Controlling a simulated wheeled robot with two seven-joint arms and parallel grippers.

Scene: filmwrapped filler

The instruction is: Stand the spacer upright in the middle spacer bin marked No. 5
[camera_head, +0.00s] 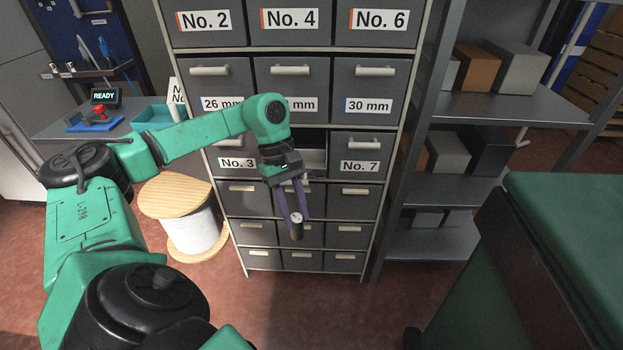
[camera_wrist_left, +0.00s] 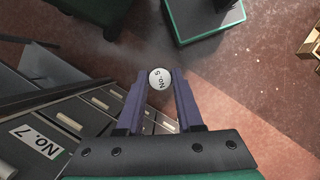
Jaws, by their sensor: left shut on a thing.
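My left gripper (camera_head: 295,214) is shut on the spacer (camera_head: 296,231), in front of the lower drawers of the grey cabinet. The spacer is small and dark, with a pale round end. My right gripper is not in view.
Bin No. 3 (camera_head: 237,162) and bin No. 7 (camera_head: 360,165) flank the middle bin. A metal shelf rack (camera_head: 510,108) with boxes stands at right, near a green-topped table (camera_head: 570,215). A wooden spool (camera_head: 178,198) stands on the floor left of the cabinet.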

